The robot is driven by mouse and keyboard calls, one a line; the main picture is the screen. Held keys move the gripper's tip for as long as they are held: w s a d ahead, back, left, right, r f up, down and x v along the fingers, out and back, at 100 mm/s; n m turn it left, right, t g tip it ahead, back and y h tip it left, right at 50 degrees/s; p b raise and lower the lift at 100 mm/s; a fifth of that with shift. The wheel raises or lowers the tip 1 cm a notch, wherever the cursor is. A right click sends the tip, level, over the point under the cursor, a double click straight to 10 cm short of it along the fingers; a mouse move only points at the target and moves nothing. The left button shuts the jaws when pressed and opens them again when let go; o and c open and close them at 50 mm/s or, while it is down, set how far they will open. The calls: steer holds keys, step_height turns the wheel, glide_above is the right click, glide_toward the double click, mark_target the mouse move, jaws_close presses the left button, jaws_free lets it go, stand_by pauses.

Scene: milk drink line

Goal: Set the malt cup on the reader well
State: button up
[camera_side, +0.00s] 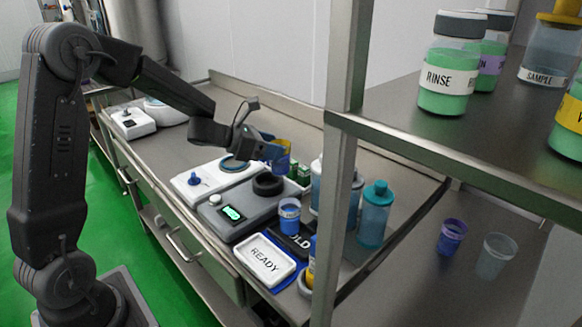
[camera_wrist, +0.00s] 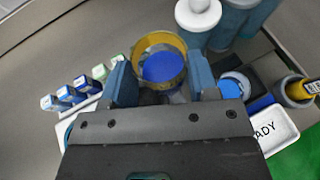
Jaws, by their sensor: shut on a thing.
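My gripper (camera_side: 270,150) is shut on a cup (camera_side: 281,157) with a yellow upper part and blue lower down. I take it for the malt cup, though no name on it is readable. In the wrist view the cup (camera_wrist: 163,67) shows a yellow rim and blue inside, between the two blue fingers of my gripper (camera_wrist: 163,86). The reader is a grey box (camera_side: 229,215) with a lit green display. Its well is a dark ring (camera_side: 268,184) on top, empty as far as I see. The cup is held above the ring, apart from it.
A white device (camera_side: 194,186) with a blue knob stands beside the reader. A blue cup (camera_side: 289,212) stands by a dark pad (camera_side: 293,240). A white READY tray (camera_side: 266,262) lies in front. A steel shelf post (camera_side: 336,180) stands at right.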

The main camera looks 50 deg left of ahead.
steer(key=shift+a+f, duration=1.35)
steer(key=shift+f, duration=0.2)
steer(key=shift+a+f, duration=1.3)
steer(key=shift+f, duration=0.25)
steer(key=shift+f, duration=0.65)
steer(key=o, duration=0.7)
steer(key=shift+o, duration=0.2)
steer(key=shift+s, duration=0.1)
steer(key=v, duration=1.1)
